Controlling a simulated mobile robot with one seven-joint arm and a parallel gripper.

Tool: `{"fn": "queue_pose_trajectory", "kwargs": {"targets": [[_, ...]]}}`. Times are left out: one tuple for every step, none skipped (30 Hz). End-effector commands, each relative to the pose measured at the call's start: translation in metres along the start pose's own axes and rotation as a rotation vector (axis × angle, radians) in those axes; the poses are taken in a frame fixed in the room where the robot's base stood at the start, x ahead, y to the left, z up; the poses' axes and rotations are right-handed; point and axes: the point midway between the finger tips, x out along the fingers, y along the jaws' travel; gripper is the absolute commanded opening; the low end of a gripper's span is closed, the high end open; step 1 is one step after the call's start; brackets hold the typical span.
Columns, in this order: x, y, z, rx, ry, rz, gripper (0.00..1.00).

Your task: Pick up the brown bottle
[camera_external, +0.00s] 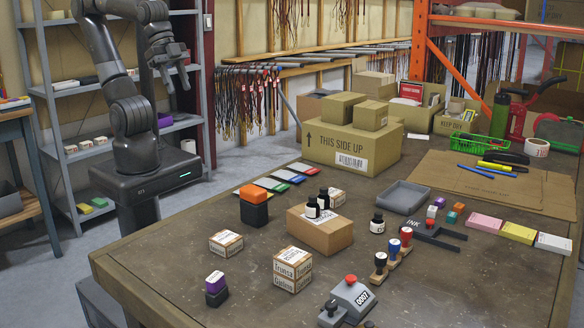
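Two small dark bottles with white labels stand upright on a small cardboard box in the middle of the table: the front-left bottle (312,208) and the back-right bottle (324,198). A third dark bottle (377,223) with a pale label stands on the table to the right of that box (322,236). All three look near black; I cannot tell which is brown. My gripper (177,86) hangs in the air at the upper left, far from the bottles, its fingers pointing down. The fingers are apart with nothing between them.
Boxes of stamps and printed blocks, such as the printed cube (292,270), surround the cardboard box. Stamps (393,252) stand close to the third bottle. A grey tray (404,197) and large cartons (351,147) are behind.

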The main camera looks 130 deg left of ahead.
Motion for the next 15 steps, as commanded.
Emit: {"fn": "queue_pose_trajectory", "kwargs": {"targets": [[0.002, -0.002, -0.015, -0.003, -0.018, -0.002, 0.38], [0.003, -0.003, -0.024, -0.005, -0.028, -0.003, 0.38], [0.004, -0.004, -0.036, -0.006, -0.041, -0.005, 0.38], [0.006, -0.005, -0.045, -0.008, -0.050, -0.006, 0.38], [0.007, -0.007, -0.054, -0.009, -0.060, -0.007, 0.38], [0.010, -0.009, -0.066, -0.011, -0.073, -0.008, 0.38], [0.013, -0.010, -0.075, -0.013, -0.082, -0.009, 0.38], [0.016, -0.012, -0.083, -0.014, -0.091, -0.010, 0.38], [0.020, -0.014, -0.095, -0.016, -0.104, -0.011, 0.38], [0.023, -0.015, -0.103, -0.017, -0.114, -0.012, 0.38], [0.027, -0.017, -0.112, -0.018, -0.123, -0.013, 0.38], [0.032, -0.019, -0.123, -0.020, -0.136, -0.013, 0.38], [0.037, -0.021, -0.132, -0.021, -0.144, -0.014, 0.38], [0.041, -0.023, -0.140, -0.022, -0.154, -0.015, 0.38], [0.048, -0.026, -0.150, -0.024, -0.168, -0.016, 0.38]]}}
